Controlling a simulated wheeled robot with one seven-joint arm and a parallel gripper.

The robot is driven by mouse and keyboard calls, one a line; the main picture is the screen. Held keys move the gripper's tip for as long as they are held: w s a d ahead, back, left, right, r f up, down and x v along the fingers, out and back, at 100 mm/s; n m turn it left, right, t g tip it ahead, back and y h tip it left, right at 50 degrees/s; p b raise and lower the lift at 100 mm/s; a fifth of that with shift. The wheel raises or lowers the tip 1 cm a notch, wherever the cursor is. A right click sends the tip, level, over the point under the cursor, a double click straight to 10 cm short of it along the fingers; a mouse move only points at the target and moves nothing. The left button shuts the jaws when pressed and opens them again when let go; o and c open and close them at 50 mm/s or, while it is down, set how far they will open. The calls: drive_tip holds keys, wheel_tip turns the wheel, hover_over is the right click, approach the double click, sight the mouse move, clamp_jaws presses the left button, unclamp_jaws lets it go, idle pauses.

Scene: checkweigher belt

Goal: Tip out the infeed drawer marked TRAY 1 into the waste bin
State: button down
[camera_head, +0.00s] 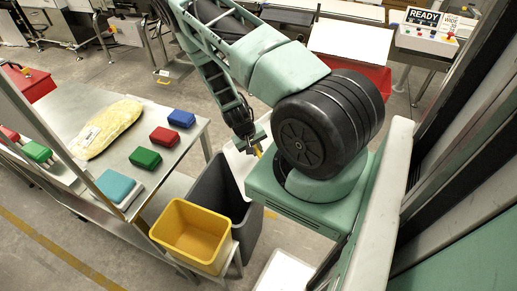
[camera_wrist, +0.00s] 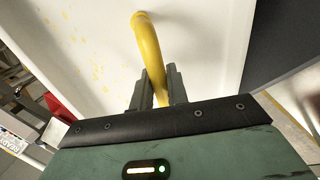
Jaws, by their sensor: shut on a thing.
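My gripper (camera_wrist: 160,90) is shut on a curved yellow handle (camera_wrist: 148,45) in the wrist view. Behind the handle is a broad white surface, the drawer (camera_wrist: 200,40), with yellow specks on its left part. No TRAY 1 mark is readable. In the head view my gripper (camera_head: 257,150) is partly hidden by my arm; the white drawer (camera_head: 236,160) shows beside it, over or near the tall dark grey bin (camera_head: 212,185). That bin carries no readable label; its inside is mostly hidden. A dark grey panel, probably the bin (camera_wrist: 290,40), is at right in the wrist view.
A yellow tub (camera_head: 190,232) stands on a low stand in front of the grey bin. A steel table (camera_head: 185,150) at left holds a yellow bag (camera_head: 108,128) and several coloured blocks. A READY panel (camera_head: 428,35) is at back right. Floor is clear at front left.

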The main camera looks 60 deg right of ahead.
drive_tip(key=shift+w+a+r+g+h, duration=0.3)
drive_tip(key=shift+w+a+g+h, duration=0.35)
drive_tip(key=shift+a+h, duration=0.2)
drive_tip(key=shift+w+a+r+g+h+b, duration=0.15)
drive_tip(key=shift+w+a+g+h+b, duration=0.7)
drive_tip(key=shift+b, duration=0.6)
drive_tip(key=shift+w+a+r+g+h+b, duration=0.15)
drive_tip(key=shift+w+a+g+h+b, duration=0.5)
drive_tip(key=shift+a+h+b, duration=0.6)
drive_tip(key=shift+d+y, duration=0.2)
drive_tip(key=shift+y, duration=0.05)
